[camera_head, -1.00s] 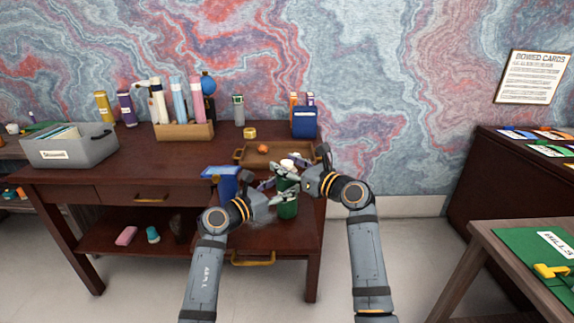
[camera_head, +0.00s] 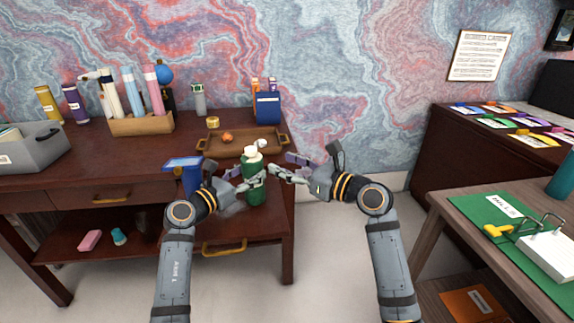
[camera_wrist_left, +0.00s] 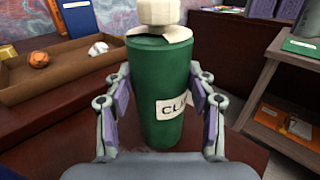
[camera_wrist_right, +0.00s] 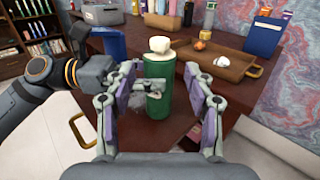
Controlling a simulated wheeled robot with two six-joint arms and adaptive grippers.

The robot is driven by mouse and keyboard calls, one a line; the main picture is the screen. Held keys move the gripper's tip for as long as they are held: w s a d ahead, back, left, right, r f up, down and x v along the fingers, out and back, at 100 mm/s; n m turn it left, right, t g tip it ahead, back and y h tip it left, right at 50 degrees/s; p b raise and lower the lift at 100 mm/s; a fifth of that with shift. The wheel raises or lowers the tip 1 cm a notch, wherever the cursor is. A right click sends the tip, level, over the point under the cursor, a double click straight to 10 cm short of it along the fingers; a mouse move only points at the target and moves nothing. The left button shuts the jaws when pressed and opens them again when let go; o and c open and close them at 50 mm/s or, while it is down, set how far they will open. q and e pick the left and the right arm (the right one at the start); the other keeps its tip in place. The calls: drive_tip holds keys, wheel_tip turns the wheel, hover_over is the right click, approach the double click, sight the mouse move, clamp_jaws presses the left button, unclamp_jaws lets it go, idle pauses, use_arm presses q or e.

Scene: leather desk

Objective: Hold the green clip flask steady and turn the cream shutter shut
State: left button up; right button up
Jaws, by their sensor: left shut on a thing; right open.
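The green flask (camera_head: 255,188) stands upright at the front right of the dark desk, its label partly readable in the left wrist view (camera_wrist_left: 160,75). The cream shutter (camera_head: 251,153) sits on its top and also shows in the right wrist view (camera_wrist_right: 160,46). My left gripper (camera_head: 252,179) is shut around the flask's body, a finger on each side. My right gripper (camera_head: 280,170) is open and empty, just right of the flask. In the right wrist view the flask appears between its spread fingers (camera_wrist_right: 157,80), which look clear of the shutter.
A brown tray (camera_head: 205,150) with an orange ball (camera_head: 227,138) lies behind the flask. A blue box-like object (camera_head: 183,178) stands left of my left gripper, and a blue holder (camera_head: 268,108) stands behind the tray. A side table (camera_head: 450,215) is at the right.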

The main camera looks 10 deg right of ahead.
drive_tip(key=n+g+y, duration=0.5)
drive_tip(key=n+g, duration=0.1)
drive_tip(key=g, duration=0.2)
approach(250, 148)
drive_tip(key=x, duration=0.9)
drive_tip(key=shift+w+a+f, duration=0.1)
drive_tip(key=shift+a+f, duration=0.3)
drive_tip(key=shift+a, duration=0.05)
clamp_jaws()
